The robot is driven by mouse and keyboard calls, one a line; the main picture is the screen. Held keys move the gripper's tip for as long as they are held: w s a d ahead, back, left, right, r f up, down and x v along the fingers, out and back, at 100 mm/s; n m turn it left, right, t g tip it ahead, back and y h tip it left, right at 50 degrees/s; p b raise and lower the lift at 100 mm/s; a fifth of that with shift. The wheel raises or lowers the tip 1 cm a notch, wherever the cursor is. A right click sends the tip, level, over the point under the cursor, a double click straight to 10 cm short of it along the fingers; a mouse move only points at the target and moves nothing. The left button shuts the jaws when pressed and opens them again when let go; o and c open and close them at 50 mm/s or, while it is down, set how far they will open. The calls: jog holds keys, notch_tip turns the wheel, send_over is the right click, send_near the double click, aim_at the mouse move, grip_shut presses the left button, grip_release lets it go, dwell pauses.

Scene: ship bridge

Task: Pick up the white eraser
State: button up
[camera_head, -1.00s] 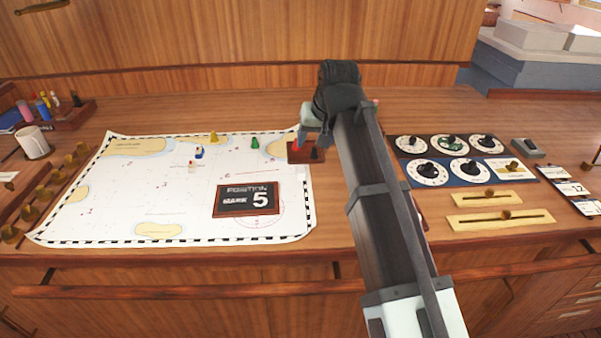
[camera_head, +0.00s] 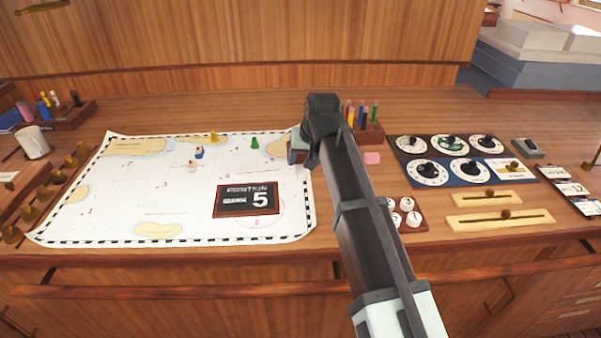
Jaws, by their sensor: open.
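I cannot pick out a white eraser with certainty. A small pink block (camera_head: 372,158) lies on the desk just right of my arm. A pale grey block with a dark top (camera_head: 526,148) lies at the right, beyond the dials. My gripper (camera_head: 299,154) is open at the upper right corner of the chart (camera_head: 120,205). Its fingers are mostly hidden behind my wrist, and I see nothing held. My arm hides part of the desk.
A pen holder (camera_head: 370,134) stands behind the pink block. A tray of white knobs (camera_head: 408,226) sits right of my arm. A position board (camera_head: 247,200) and small figures lie on the chart. Dial panels (camera_head: 450,172) and brass sliders (camera_head: 500,219) fill the right. A white mug (camera_head: 33,142) stands far left.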

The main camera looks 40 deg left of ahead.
aim_at(301, 169)
jog(key=shift+x, duration=2.45)
jog(key=shift+w, duration=0.15)
jog(key=shift+c, duration=0.4)
grip_shut()
